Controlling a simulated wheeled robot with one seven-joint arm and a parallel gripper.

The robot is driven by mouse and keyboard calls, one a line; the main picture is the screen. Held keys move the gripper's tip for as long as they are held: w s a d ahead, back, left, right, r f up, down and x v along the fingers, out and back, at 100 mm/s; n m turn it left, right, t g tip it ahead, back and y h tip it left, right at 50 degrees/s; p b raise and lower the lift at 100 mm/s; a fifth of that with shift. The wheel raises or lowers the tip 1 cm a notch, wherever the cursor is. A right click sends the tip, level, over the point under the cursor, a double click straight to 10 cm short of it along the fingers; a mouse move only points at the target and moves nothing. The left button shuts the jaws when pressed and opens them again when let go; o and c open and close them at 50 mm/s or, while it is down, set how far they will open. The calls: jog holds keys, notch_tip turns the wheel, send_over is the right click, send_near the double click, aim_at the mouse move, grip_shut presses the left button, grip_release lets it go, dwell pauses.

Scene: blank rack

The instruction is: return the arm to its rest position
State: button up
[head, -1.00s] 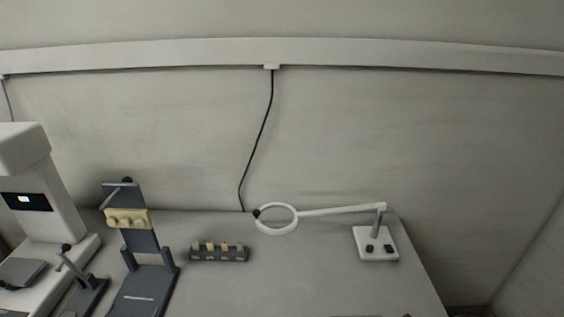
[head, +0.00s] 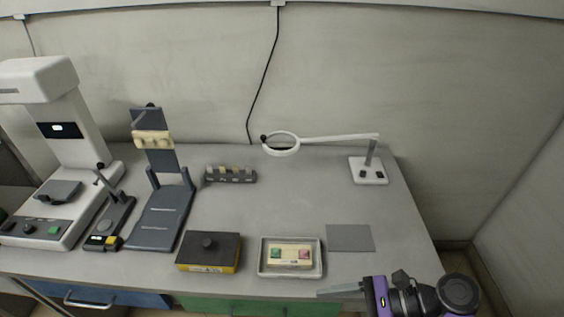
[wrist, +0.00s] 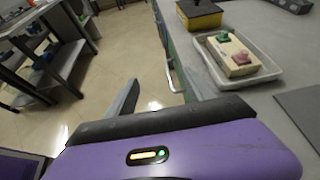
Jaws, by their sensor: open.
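My gripper (head: 342,291) is at the lower right of the head view, by the front edge of the bench, with its purple body (head: 376,297) to the right. In the wrist view my gripper (wrist: 158,92) has its two fingers wide apart, with floor and the bench front between them. Nothing is held. The tray with the block is close by, to the left of and beyond the gripper in the head view, and apart from it.
The grey bench (head: 290,205) carries a white tray (head: 262,272) with a cream block (head: 290,254), a black-and-yellow box (head: 208,252), a grey mat (head: 349,238), a ring lamp (head: 368,170), a small rack (head: 230,175), a dark stand (head: 160,215) and a white machine (head: 75,115).

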jog(key=s+f+t+h, duration=0.4)
jog(key=s+f, duration=0.1)
jog(key=f, duration=0.5)
jog(key=s+d+f+n+t+h, duration=0.3)
jog(key=s+d+n+h, duration=0.15)
jog(key=s, duration=0.25)
jog(key=s+d+r+n+t+h, duration=0.35)
jog(key=s+d+r+n, duration=0.2)
jog(key=s+r, duration=0.25)
jog(key=s+r+n+t+h, duration=0.1)
jog(key=s+r+n+t, duration=0.2)
jog(key=r+n, duration=0.5)
notch_tip(320, 180, up, 7)
jog(key=shift+s+r+n, duration=0.1)
jog(key=shift+s+n, duration=0.2)
jog(key=shift+s, duration=0.45)
